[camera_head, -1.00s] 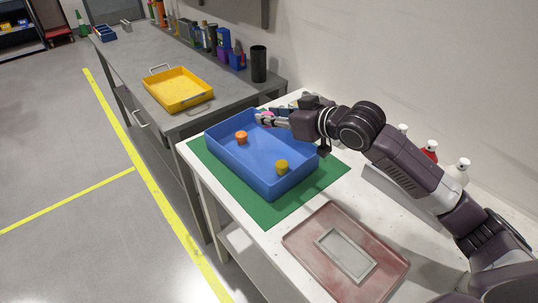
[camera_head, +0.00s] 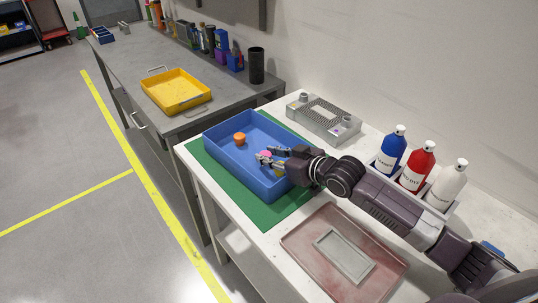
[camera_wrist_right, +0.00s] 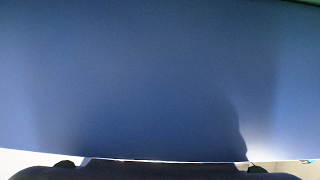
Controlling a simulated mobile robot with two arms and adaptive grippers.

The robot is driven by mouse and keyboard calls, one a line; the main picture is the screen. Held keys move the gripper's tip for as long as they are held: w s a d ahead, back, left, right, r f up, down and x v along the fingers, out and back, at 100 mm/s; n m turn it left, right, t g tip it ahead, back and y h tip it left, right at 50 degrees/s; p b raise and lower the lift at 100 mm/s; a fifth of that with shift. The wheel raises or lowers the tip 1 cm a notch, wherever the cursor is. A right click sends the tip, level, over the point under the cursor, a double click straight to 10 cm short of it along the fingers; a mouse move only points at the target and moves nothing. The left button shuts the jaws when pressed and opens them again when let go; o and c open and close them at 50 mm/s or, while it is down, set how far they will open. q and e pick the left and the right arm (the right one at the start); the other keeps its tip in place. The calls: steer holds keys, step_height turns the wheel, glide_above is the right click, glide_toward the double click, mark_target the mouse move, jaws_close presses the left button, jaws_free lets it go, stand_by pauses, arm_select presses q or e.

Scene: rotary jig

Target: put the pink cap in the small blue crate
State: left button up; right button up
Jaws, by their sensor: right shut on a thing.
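The pink cap (camera_head: 265,154) is between the fingertips of my right gripper (camera_head: 267,157), which is shut on it. The gripper holds it over the inside of the blue crate (camera_head: 237,168), which stands on a green mat (camera_head: 212,180). An orange cap (camera_head: 239,139) lies in the crate, and a yellow cap (camera_head: 280,173) is mostly hidden by the gripper. In the right wrist view a plain blue surface (camera_wrist_right: 150,80) fills most of the picture; the cap cannot be made out there. My left gripper is out of view.
A grey metal fixture (camera_head: 323,118) is behind the crate. A rack with blue (camera_head: 391,150), red (camera_head: 417,167) and white (camera_head: 446,185) bottles stands at right. A reddish tray (camera_head: 310,240) lies in front. A yellow tray (camera_head: 176,90) sits on the grey bench.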

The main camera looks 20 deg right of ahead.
steer(key=shift+f, duration=0.1)
steer(key=o, duration=0.8)
steer(key=shift+c, duration=0.2)
steer(key=shift+r, duration=0.2)
steer(key=v, duration=1)
steer(key=shift+s+d+f, duration=0.1)
steer(key=shift+s+f, duration=0.05)
steer(key=shift+b+v, duration=0.3)
steer(key=shift+v, duration=0.55)
